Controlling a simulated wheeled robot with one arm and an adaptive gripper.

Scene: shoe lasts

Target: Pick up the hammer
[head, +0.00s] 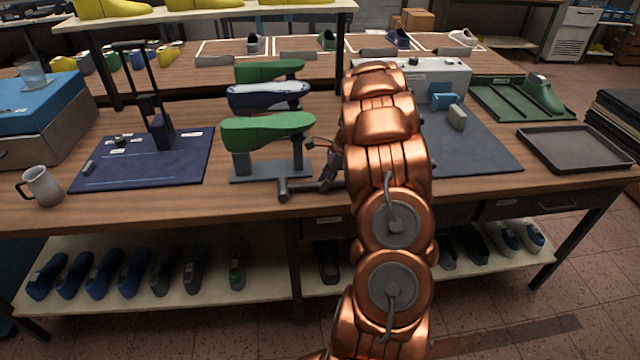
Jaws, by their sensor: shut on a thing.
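The hammer has a dark grey head (283,190) at the front edge of the wooden workbench, with its dark handle running right toward my gripper. My gripper (328,178) is at the handle, just left of my copper arm, and is shut on it. My arm hides part of the gripper and the far end of the handle. I cannot tell whether the hammer is clear of the bench top.
A stand with green and blue shoe lasts (268,130) is close behind the hammer. A blue mat (185,172) with an upright tool lies left, near a mug (42,186). A grey mat (480,150), green tray (510,105) and dark tray (575,147) lie right.

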